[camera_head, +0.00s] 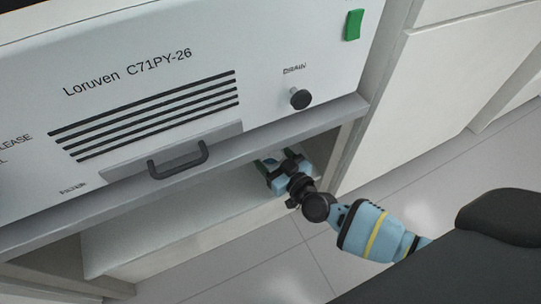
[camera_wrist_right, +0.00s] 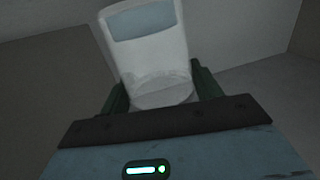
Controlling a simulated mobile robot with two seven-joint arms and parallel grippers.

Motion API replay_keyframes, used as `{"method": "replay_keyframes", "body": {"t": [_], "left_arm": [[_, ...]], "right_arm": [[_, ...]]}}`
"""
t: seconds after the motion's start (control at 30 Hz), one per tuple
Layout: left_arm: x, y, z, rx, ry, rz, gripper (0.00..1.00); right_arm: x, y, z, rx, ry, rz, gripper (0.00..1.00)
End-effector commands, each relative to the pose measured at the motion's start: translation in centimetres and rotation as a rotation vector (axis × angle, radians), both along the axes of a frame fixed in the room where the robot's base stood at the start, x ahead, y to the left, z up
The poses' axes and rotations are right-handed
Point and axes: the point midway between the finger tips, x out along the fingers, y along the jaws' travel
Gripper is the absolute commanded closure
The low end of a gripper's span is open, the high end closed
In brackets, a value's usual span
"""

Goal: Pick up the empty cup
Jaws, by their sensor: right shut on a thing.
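A pale cup (camera_wrist_right: 152,57) with a grey-blue patch near its top shows in the right wrist view. It sits between the two dark green fingers of my right gripper (camera_wrist_right: 165,90), which is shut on it. Its lower part shows a rounded, see-through end; I cannot tell whether anything is inside. In the head view my right gripper (camera_head: 284,171) is at the opening below the machine's front panel, over the pale shelf. The cup is hidden there by the gripper and the panel's lower edge. My left gripper is not in view.
The machine front (camera_head: 215,130) has a dark handle (camera_head: 178,161), a black drain knob (camera_head: 300,98) and a green switch (camera_head: 353,25). Its lower ledge overhangs the pale shelf (camera_head: 185,225). A cabinet side stands right of the opening. Tiled floor (camera_head: 400,190) lies clear in front.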

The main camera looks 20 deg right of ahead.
Motion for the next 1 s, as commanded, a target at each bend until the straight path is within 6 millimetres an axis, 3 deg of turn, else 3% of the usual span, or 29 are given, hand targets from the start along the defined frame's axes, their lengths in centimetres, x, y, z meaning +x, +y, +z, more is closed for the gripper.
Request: {"method": "replay_keyframes", "body": {"t": [0.3, 0.7, 1.0], "left_arm": [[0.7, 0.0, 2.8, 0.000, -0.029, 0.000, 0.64], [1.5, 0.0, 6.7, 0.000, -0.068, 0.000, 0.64], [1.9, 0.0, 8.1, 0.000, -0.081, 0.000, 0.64]], "right_arm": [[0.0, 0.0, 3.6, 0.002, -0.003, -0.001, 0.59], [-9.7, 2.3, 4.2, 0.002, 0.001, 0.000, 0.59], [-14.5, 3.4, 4.5, 0.001, -0.001, 0.000, 0.59]]}}
